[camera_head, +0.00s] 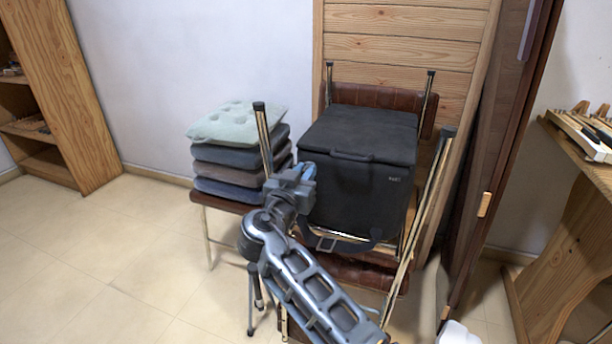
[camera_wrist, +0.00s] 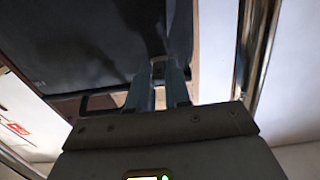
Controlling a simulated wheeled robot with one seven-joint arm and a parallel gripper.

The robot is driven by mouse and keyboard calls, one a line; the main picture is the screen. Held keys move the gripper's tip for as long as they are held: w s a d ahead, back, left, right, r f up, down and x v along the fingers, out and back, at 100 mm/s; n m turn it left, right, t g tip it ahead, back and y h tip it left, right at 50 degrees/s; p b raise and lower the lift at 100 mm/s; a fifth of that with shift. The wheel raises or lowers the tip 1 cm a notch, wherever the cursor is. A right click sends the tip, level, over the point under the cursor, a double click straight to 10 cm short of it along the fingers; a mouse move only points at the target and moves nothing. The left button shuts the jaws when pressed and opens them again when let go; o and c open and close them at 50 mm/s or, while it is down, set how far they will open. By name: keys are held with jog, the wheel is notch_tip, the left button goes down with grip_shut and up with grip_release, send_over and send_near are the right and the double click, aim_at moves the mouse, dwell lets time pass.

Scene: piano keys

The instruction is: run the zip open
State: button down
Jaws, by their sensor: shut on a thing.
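My gripper (camera_head: 306,174) is at the bag's left front side, just below the lid edge. In the wrist view my fingers (camera_wrist: 158,84) are close together, shut on a small grey piece, the zip pull (camera_wrist: 158,70), against the dark fabric. The zip's teeth and track are too dark to make out. My arm hides the bag's lower left corner.
A stack of cushions (camera_head: 240,155) stands close on the left of my gripper. Metal chair legs (camera_head: 425,200) rise on the right of the bag, beside a dark door panel (camera_head: 490,150). The floor (camera_head: 130,250) at the left is clear.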

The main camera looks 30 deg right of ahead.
jog(key=c, duration=1.1)
grip_release()
jog(key=shift+w+a, duration=0.15)
jog(key=shift+w, duration=0.05)
jog(key=shift+o, duration=0.2)
jog(key=v, duration=0.8)
